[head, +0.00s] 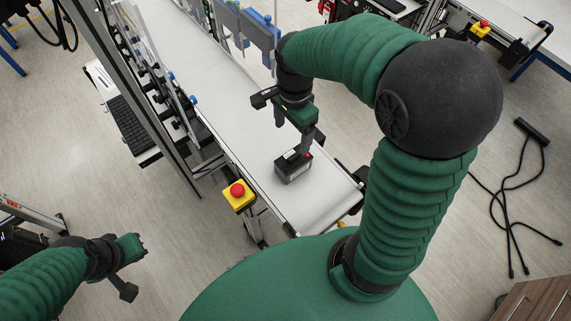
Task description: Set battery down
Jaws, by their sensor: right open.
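The battery (293,168) is a small dark box with a red spot on top. It rests upright on the white belt conveyor (325,200), near the belt's front end. My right gripper (291,135) is open just above and behind the battery, with one finger reaching down to its top edge. I cannot tell whether that finger touches it. My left gripper (134,270) is at the lower left, away from the conveyor, over the floor.
A yellow box with a red emergency button (238,190) sits at the conveyor's left side. A keyboard (128,125) and metal frame posts stand left of the belt. Blue-grey units (245,28) line its far right side. A black cable (510,200) lies on the floor at right.

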